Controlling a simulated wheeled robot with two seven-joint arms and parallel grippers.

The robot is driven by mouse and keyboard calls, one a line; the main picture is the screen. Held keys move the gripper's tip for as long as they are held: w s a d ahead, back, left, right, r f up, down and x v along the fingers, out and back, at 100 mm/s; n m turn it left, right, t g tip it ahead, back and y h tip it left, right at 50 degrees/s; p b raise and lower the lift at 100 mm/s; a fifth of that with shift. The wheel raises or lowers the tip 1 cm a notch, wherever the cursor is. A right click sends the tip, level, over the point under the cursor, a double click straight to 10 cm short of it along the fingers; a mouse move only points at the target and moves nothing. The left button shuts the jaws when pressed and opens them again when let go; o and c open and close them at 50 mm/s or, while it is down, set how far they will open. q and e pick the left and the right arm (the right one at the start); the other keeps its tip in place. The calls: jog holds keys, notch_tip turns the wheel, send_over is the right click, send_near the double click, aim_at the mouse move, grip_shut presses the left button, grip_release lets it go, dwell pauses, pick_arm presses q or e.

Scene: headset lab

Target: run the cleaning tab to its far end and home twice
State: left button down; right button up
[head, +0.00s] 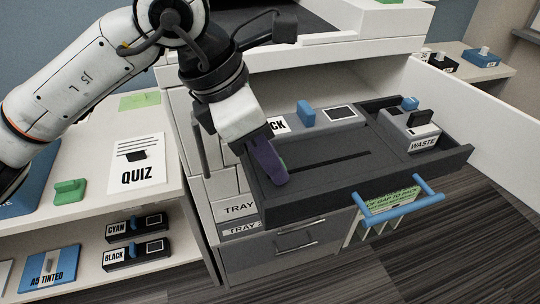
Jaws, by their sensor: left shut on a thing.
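My left gripper (268,160) reaches down into the pulled-out dark grey drawer (262,205), at the left end of its floor. I take this for the cleaning tab (281,164), which is mostly hidden by the fingers. A thin dark slot (335,164) runs to the right across the drawer floor from near the fingers. My right gripper is not in view.
A cartridge with a blue tab (306,113) sits at the drawer's back, its label partly hidden. A grey WASTE box (411,130) stands at the right end. A white shelf unit (180,170) stands left.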

pick_arm(q)
jog(key=c, duration=1.5)
grip_release()
jog(key=v, duration=1)
jog(key=shift+a+r, duration=0.1)
jog(key=shift+r, duration=0.05)
jog(key=shift+s, duration=0.1)
